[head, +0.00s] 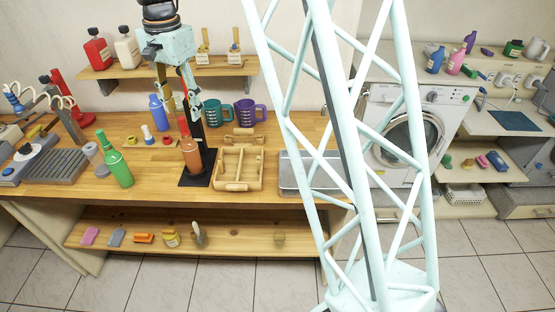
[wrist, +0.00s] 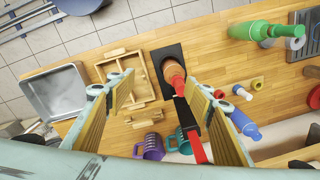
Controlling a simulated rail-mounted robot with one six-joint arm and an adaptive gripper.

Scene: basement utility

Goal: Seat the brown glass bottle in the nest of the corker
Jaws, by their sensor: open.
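The brown glass bottle (head: 190,155) stands upright on the black base plate of the corker (head: 194,181), in front of its black column. In the wrist view the bottle (wrist: 173,72) is seen from above over the black plate (wrist: 164,54), with the corker's red lever (wrist: 195,146) close by. I cannot tell whether its foot sits fully in the nest. My gripper (head: 178,92) is above the bottle, pointing down. In the wrist view its fingers (wrist: 160,82) are wide apart with nothing between the pads.
A green bottle (head: 116,160) stands to the left on the workbench. A wooden divided tray (head: 240,186) is right of the corker, with teal (head: 217,112) and purple (head: 246,113) mugs behind. A blue bottle (head: 157,113) stands behind left. A shelf (head: 140,71) runs along the wall.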

